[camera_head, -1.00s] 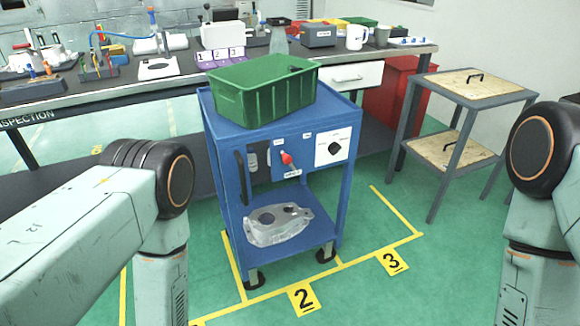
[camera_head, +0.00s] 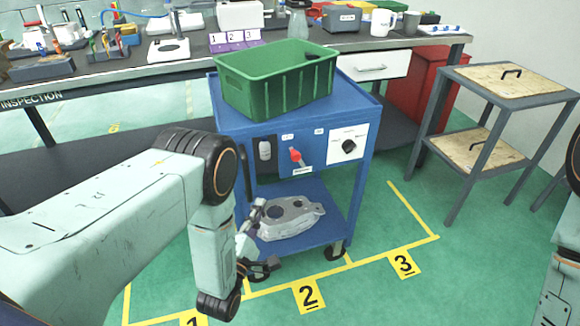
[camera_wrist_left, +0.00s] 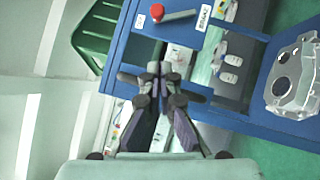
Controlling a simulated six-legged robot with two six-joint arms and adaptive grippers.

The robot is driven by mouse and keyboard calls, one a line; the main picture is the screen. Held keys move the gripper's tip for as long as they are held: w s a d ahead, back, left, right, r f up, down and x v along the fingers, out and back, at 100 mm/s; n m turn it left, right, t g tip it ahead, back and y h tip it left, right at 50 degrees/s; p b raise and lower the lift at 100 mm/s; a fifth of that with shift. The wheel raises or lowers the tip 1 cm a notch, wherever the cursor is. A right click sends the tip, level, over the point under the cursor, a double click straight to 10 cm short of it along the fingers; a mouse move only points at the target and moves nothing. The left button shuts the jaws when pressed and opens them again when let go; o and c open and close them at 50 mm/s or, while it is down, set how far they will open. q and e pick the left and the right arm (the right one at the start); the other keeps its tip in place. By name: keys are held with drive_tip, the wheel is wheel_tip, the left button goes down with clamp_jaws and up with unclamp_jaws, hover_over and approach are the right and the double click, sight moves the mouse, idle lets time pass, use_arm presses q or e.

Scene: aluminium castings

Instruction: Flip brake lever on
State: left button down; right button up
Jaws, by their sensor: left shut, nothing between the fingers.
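The brake lever (camera_head: 296,156) has a red knob and sits on the front panel of the blue cart (camera_head: 230,122). Small white labels sit above and below it, too small to read. The lever also shows at the top of the left wrist view (camera_wrist_left: 157,13), lying sideways there. My left gripper (camera_head: 257,204) is below and left of the lever, in front of the cart's lower opening, apart from the lever. Its fingers (camera_wrist_left: 160,74) are together and empty in the left wrist view. My right gripper is out of view.
A green bin (camera_head: 275,88) stands on the cart. A grey casting (camera_head: 290,218) lies on its lower shelf. A black rotary knob (camera_head: 348,146) is right of the lever. A dark bench (camera_head: 140,66) stands behind, a two-shelf stand (camera_head: 470,145) at right. The floor in front is clear.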

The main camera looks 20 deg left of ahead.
use_arm(q)
drive_tip(key=shift+s+a, duration=0.15)
drive_tip(key=w+d+r+b, duration=0.3)
drive_tip(key=w, duration=0.9)
drive_tip(key=shift+w, duration=0.25)
drive_tip(key=shift+d+r, duration=0.1)
drive_tip(key=shift+r, duration=0.05)
drive_tip(key=shift+w+d+r+p, duration=0.1)
drive_tip(key=shift+r+p, duration=0.15)
drive_tip(key=shift+p, duration=0.1)
